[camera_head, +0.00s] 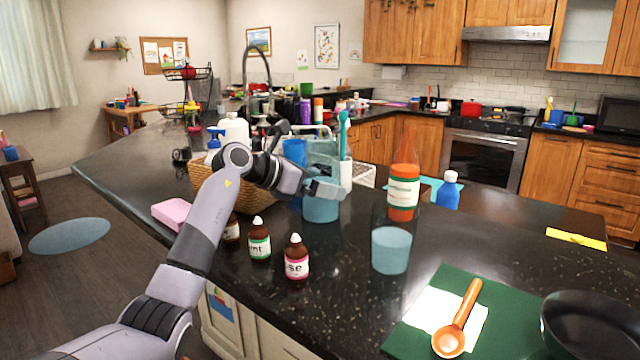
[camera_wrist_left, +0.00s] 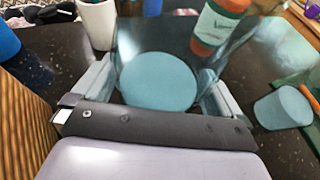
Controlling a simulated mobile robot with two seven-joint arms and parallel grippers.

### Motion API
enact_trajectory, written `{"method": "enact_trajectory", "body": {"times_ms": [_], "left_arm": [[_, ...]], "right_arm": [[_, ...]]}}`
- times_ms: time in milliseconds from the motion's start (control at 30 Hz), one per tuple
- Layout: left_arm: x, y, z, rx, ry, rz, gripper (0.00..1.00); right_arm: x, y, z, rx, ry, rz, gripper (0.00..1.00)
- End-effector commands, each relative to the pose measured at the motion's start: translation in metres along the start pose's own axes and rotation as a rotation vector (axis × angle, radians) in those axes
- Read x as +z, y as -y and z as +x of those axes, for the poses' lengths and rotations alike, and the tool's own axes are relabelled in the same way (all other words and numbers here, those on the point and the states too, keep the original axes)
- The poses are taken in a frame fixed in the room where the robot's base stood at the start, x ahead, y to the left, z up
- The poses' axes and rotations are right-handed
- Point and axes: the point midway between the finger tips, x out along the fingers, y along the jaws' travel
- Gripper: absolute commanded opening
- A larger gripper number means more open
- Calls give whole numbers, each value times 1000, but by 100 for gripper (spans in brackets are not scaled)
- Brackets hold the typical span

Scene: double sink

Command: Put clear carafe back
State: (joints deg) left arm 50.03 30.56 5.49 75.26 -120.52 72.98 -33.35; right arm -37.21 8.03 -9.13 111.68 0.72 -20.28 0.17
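A clear carafe with pale blue liquid (camera_head: 320,209) is near the middle of the counter, behind my left gripper (camera_head: 326,190). In the left wrist view, the carafe's round blue liquid (camera_wrist_left: 158,80) shows between the two spread fingers of my left gripper (camera_wrist_left: 157,92). The fingers lie at both sides of the glass; whether they press on it cannot be told. Whether the carafe rests on the counter is also unclear. A second clear vessel with pale blue liquid (camera_head: 390,250) stands to the right; it also shows in the left wrist view (camera_wrist_left: 283,108). My right gripper is not in view.
An orange bottle (camera_head: 403,190) and a blue bottle (camera_head: 448,194) stand right of the carafe. Small brown bottles (camera_head: 296,262) stand at the front. A wicker basket (camera_head: 203,178) is left. A green mat (camera_head: 505,325), ladle (camera_head: 458,318) and black pan (camera_head: 592,322) are front right.

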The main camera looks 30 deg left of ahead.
Motion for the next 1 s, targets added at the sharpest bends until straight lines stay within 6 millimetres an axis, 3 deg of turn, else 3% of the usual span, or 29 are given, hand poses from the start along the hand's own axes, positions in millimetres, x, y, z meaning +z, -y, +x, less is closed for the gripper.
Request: {"method": "enact_trajectory", "body": {"times_ms": [267, 700, 1000], "left_arm": [[2, -1, -7, 3, 1, 1, 100], [0, -1, -90, 3, 0, 2, 100], [2, 0, -119, 0, 0, -1, 100]], "right_arm": [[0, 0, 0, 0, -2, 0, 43], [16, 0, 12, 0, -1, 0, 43], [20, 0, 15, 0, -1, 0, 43]]}}
